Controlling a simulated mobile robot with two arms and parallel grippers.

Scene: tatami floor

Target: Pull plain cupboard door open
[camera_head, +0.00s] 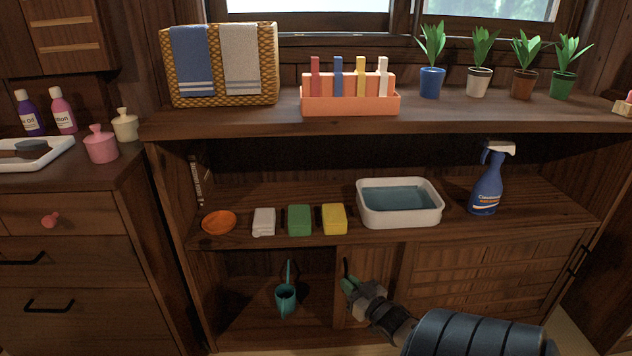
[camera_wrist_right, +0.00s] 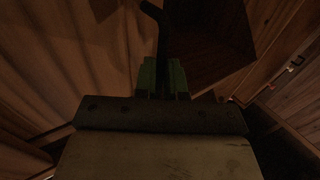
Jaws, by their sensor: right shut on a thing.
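The plain cupboard door (camera_head: 375,262) is the smooth brown panel in the lower middle of the wooden cabinet. Its dark handle (camera_head: 346,268) is near its left edge. The space left of the door is open and shows the cabinet's inside. My right gripper (camera_head: 349,284), with green fingertips, is shut on this handle. In the right wrist view the green fingers (camera_wrist_right: 162,78) close around the dark handle bar (camera_wrist_right: 160,40). My forearm hides the lower right of the door. My left gripper is in neither view.
A teal scoop (camera_head: 286,294) hangs in the open left compartment. A slatted door (camera_head: 470,275) with a dark handle (camera_head: 578,262) is on the right. Above, the shelf holds an orange dish (camera_head: 219,222), folded cloth, sponges, a white water basin (camera_head: 400,216) and a blue spray bottle (camera_head: 487,190).

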